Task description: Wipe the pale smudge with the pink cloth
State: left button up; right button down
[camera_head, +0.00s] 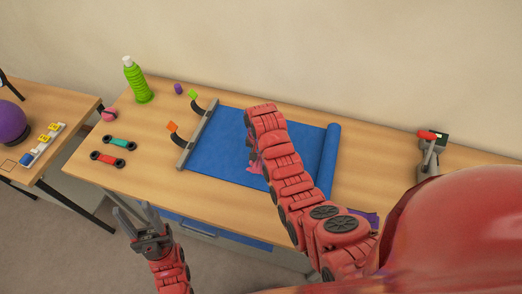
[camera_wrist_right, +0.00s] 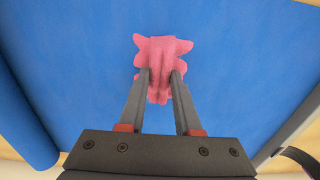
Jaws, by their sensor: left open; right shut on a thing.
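The pink cloth (camera_wrist_right: 162,50) lies bunched on the blue mat (camera_wrist_right: 235,60) in the right wrist view. My right gripper (camera_wrist_right: 162,74) is shut on the cloth, one finger on each side of a fold. In the head view only a bit of the cloth (camera_head: 254,168) shows beside my right arm, which hides my right gripper. My left gripper (camera_head: 134,208) is open and empty, in front of the table's front edge. I see no pale smudge on the visible mat; the cloth or my arm may cover it.
The mat has a rolled end (camera_head: 329,160) at right and a grey bar (camera_head: 198,133) with orange and green tabs at left. A green bottle (camera_head: 137,80), a purple item (camera_head: 178,88) and red and teal pieces (camera_head: 107,159) stand left. A grey device (camera_head: 430,150) is at right.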

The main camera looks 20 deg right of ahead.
aim_at(256, 167)
jog(key=shift+s+a+f+p, duration=0.1)
jog(key=shift+s+a+p, duration=0.1)
jog(key=shift+s+a, duration=0.4)
jog(key=shift+s+a+p, duration=0.15)
jog(key=shift+s+a, duration=0.15)
jog(key=shift+s, duration=0.55)
jog(key=shift+s+a, duration=0.5)
jog(key=shift+s, duration=0.25)
jog(key=shift+w, duration=0.1)
jog(key=shift+r, duration=0.45)
notch_tip(256, 167, up, 6)
jog(key=p, duration=0.4)
jog(key=shift+r+p, duration=0.2)
jog(key=shift+p, duration=0.2)
